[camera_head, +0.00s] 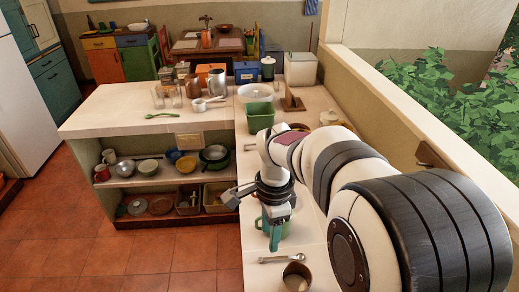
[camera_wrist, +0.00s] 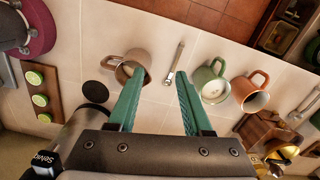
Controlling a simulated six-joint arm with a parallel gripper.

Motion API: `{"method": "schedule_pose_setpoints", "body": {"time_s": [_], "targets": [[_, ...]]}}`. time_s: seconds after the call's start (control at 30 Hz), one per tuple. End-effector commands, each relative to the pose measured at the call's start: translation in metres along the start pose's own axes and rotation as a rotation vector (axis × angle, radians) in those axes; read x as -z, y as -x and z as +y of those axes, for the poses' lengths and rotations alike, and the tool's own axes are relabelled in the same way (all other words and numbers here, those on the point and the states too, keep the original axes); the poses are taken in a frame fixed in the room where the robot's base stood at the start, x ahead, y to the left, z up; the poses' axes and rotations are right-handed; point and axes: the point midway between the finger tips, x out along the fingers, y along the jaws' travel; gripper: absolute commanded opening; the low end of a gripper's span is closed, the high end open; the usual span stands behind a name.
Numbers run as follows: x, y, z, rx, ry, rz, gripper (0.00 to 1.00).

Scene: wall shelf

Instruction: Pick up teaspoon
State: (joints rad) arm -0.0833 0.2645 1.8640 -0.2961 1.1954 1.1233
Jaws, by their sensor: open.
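A slim silver utensil that looks like a teaspoon (camera_head: 281,259) lies flat on the pale counter near the front in the head view. In the wrist view this spoon (camera_wrist: 174,63) lies between a brown mug (camera_wrist: 130,67) and a green mug (camera_wrist: 210,82). My gripper (camera_head: 274,236) hangs above the counter, in front of the green mug in the head view. The spoon is ahead of the fingertips, slightly right of the middle.
A reddish-brown mug (camera_wrist: 251,92) stands beside the green mug. A second silver utensil (camera_wrist: 304,104) lies at the far right. A board with green slices (camera_wrist: 39,92) is at the left. A green spoon (camera_head: 163,115) lies on the other counter. The long counter's left edge drops to the floor.

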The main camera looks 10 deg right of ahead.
Motion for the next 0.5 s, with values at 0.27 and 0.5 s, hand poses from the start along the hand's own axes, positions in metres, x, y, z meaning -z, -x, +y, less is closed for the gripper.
{"method": "schedule_pose_setpoints", "body": {"time_s": [0.27, 0.5], "targets": [[0.004, -0.056, -0.050, 0.001, -0.219, 0.028, 0.50], [0.006, -0.122, -0.049, 0.001, -0.218, 0.028, 0.50]]}}
